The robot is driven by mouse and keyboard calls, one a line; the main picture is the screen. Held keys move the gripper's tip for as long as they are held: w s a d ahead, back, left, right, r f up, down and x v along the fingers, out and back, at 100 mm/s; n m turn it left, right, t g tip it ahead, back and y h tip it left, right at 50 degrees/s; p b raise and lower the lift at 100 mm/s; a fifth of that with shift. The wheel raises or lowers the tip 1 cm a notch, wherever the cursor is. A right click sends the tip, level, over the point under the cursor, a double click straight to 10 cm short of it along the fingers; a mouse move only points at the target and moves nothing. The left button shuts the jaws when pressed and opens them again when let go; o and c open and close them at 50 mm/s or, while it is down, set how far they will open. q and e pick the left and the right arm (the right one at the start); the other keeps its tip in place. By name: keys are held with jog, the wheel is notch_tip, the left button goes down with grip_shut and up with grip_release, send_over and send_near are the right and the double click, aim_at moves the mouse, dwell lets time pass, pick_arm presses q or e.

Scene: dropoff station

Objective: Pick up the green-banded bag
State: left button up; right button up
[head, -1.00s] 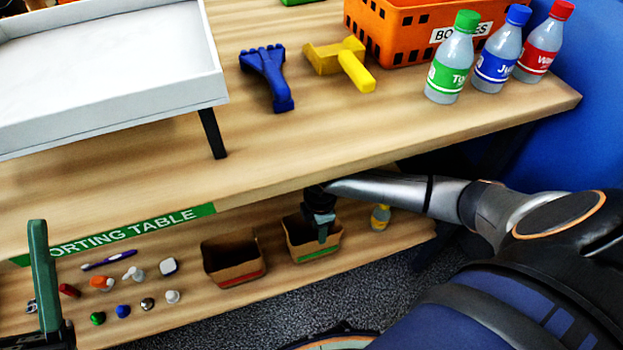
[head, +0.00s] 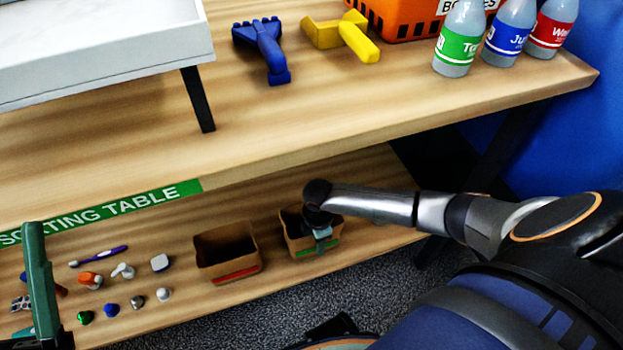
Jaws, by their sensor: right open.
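The green-banded bag (head: 301,246) is a small open brown paper bag with a green stripe along its lower front. It stands on the lower shelf at the centre. My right gripper (head: 322,239) is open and comes down from above at the bag's mouth. It covers part of the bag's opening and front. I cannot tell whether the fingers touch the bag's wall. What looks like a green finger of my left gripper (head: 40,285) shows at the lower left edge, over the lower shelf. The rest of it is cut off, so its opening cannot be judged.
A red-banded bag (head: 228,254) stands just left. Farther left lie several small items, including a purple toothbrush (head: 98,257). The table edge with a green sign (head: 105,212) overhangs the shelf. Above are a white tray (head: 100,80), blue and yellow tools, bottles and an orange crate (head: 400,20).

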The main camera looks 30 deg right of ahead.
grip_shut()
jog(key=shift+s, duration=0.1)
dwell(0.6)
notch_tip(320, 180, up, 9)
jog(key=p, duration=0.4)
jog(key=shift+r+p, duration=0.1)
jog(key=shift+p, duration=0.3)
pick_arm(q)
jog(key=shift+m, duration=0.3)
jog(key=shift+a+r, duration=0.15)
jog(key=shift+r, duration=1.1)
jog(key=shift+a+r, duration=0.1)
jog(key=shift+r, duration=1.1)
pick_arm(e)
jog(key=shift+r, duration=0.5)
